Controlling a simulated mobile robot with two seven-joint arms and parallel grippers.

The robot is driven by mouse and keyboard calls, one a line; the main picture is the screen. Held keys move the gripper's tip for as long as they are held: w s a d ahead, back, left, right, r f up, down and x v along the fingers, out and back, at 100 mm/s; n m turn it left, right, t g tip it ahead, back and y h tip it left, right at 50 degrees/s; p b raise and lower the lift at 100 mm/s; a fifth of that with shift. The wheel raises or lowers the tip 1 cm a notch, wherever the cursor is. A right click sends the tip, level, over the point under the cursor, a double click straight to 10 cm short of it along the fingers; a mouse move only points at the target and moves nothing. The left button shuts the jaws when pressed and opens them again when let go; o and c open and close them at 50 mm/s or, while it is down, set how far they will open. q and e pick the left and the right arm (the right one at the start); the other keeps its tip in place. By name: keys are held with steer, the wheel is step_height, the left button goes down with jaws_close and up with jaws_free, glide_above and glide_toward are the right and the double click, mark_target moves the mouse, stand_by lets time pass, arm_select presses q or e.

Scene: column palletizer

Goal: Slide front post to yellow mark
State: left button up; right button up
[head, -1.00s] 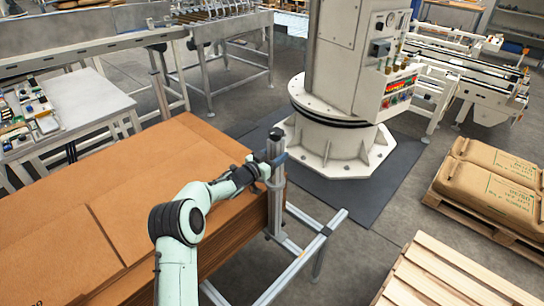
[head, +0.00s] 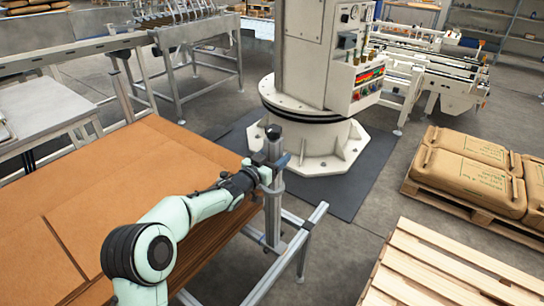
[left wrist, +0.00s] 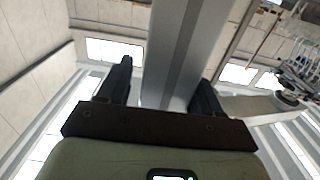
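The front post (head: 273,205) is an upright grey metal post with a dark cap, by the near right corner of the brown cardboard stack (head: 130,190). My left gripper (head: 262,176) is at the upper part of this post. In the left wrist view, the post (left wrist: 178,60) runs between the two dark fingers (left wrist: 160,92). A thin gap seems to show beside the left finger, so I cannot tell whether they clamp it. The foot of the post meets a grey metal frame (head: 290,255). I see no yellow mark. My right gripper is not in view.
A white machine column on a round base (head: 310,140) stands behind the post on a dark mat. Sacks on a pallet (head: 465,170) are at the right. An empty wooden pallet (head: 440,270) is at the lower right. Open floor lies between frame and pallets.

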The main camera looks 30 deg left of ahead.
arm_select(q)
steer(key=shift+d, duration=0.15)
steer(key=shift+s, duration=0.1)
steer(key=shift+s+a, duration=0.2)
steer(key=shift+s, duration=0.05)
steer(key=s, duration=0.4)
steer(key=s+b, duration=0.1)
steer(key=s, duration=0.7)
steer(key=shift+s+a, duration=0.35)
steer(key=shift+a, duration=0.05)
